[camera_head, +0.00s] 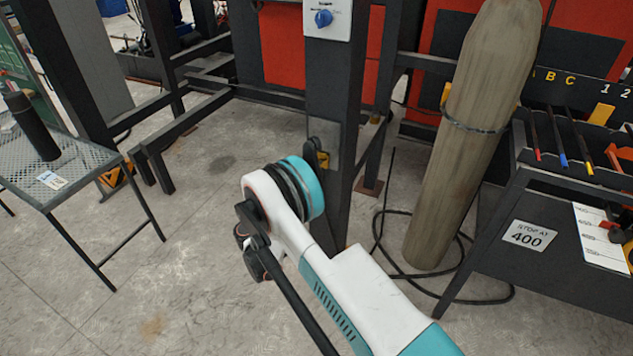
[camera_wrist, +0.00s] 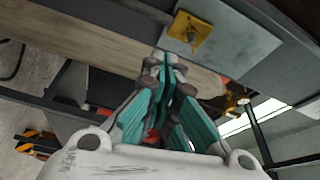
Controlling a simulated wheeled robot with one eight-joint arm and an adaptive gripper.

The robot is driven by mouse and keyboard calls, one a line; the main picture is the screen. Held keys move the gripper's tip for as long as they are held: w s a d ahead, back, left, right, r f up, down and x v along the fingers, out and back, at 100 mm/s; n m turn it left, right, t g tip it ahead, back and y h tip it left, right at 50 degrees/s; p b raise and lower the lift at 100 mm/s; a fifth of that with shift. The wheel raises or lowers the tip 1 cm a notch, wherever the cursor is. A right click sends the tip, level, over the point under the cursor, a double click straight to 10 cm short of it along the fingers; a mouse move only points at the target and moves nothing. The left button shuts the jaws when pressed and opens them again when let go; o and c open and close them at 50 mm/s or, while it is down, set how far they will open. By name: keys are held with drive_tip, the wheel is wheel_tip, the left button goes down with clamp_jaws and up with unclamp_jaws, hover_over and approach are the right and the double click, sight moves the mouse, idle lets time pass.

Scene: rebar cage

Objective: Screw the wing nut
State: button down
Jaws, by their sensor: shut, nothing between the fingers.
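A small yellow piece (camera_wrist: 190,34) sits on a grey plate (camera_wrist: 232,30) at the top of the wrist view. It has a small dark part at its middle, too small to tell whether this is the wing nut. My gripper (camera_wrist: 168,64) has its teal fingers closed together and empty. Its tips point up the picture, below and left of the yellow piece and apart from it. In the head view the yellow piece (camera_head: 323,160) shows on the dark post (camera_head: 333,75), partly hidden behind my arm. My gripper is mostly hidden there.
A white panel with a blue knob (camera_head: 323,18) is higher on the post. A thick wooden pole (camera_head: 465,140) leans right of it, with a black cable (camera_head: 480,300) on the floor. A mesh table (camera_head: 85,165) stands left. A tool rack (camera_head: 550,220) stands right.

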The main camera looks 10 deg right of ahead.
drive_tip(key=v, duration=0.2)
drive_tip(key=n+y+p, duration=0.1)
drive_tip(key=n+y, duration=0.1)
drive_tip(key=n, duration=1)
approach(323, 151)
drive_tip(key=s+a+f, duration=0.1)
drive_tip(key=s+a, duration=0.1)
drive_tip(key=s, duration=0.1)
wheel_tip(323, 151, up, 6)
drive_tip(key=a+n+y+p, duration=0.1)
drive_tip(key=a+n+y, duration=0.1)
drive_tip(key=n, duration=1.2)
drive_tip(key=b+x, duration=0.1)
drive_tip(key=x, duration=0.2)
drive_tip(key=b+x, duration=0.1)
drive_tip(key=x, duration=0.3)
drive_tip(key=b+x, duration=0.1)
drive_tip(key=x, duration=0.2)
drive_tip(key=shift+w, duration=0.5)
drive_tip(key=shift+s+d+f+b, duration=0.2)
drive_tip(key=shift+d+f+b, duration=0.05)
drive_tip(key=shift+f+b, duration=0.2)
drive_tip(key=shift+s+d+f+b, duration=0.25)
drive_tip(key=shift+d+f+b, duration=0.1)
drive_tip(key=shift+f, duration=0.15)
drive_tip(key=shift+s+d+f, duration=0.3)
drive_tip(key=shift+d+f, duration=0.05)
drive_tip(key=shift+f, duration=0.1)
drive_tip(key=shift+w, duration=0.15)
